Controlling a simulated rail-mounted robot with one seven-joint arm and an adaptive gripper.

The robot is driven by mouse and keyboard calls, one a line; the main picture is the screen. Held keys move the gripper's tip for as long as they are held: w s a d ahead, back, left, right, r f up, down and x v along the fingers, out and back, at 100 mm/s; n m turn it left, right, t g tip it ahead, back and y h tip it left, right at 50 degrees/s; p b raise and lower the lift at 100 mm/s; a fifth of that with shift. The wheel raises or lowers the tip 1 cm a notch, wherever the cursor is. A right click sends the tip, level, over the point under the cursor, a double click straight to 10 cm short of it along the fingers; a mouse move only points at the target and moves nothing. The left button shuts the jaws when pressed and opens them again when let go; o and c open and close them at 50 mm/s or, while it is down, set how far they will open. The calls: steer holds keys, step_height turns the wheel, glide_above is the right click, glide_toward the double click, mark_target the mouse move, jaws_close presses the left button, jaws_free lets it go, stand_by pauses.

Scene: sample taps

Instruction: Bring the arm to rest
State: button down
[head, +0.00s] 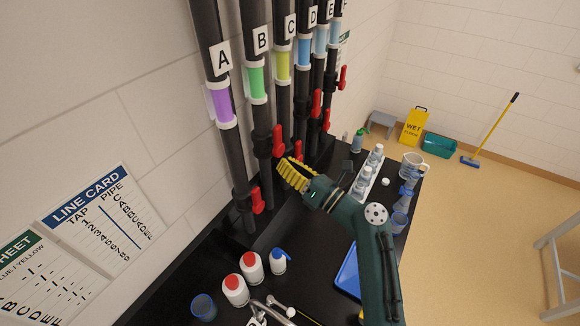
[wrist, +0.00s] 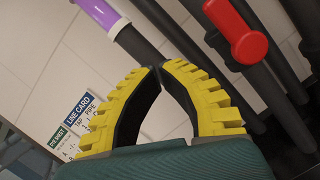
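My gripper (head: 284,167) has yellow ribbed fingers and is raised in front of the black pipes, near the red tap handles. In the wrist view the fingertips of my gripper (wrist: 160,70) meet, with nothing between them. My dark green arm reaches up over the black bench from the lower right. A red tap handle (head: 278,141) is close behind the gripper; whether they touch is hard to tell, but the wrist view shows a gap to a red handle (wrist: 247,46). Another red handle (head: 257,201) is on pipe A, lower left of the gripper.
Red-capped white bottles (head: 235,290), a blue-capped bottle (head: 278,263) and a blue cup (head: 203,307) stand at the bench's near left. A blue tray (head: 347,272) lies beside my arm. A white rack (head: 372,178) with bottles and a clear jug (head: 412,164) stand at the right.

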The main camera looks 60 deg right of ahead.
steer(key=shift+s+a, duration=0.15)
steer(key=shift+s, duration=0.6)
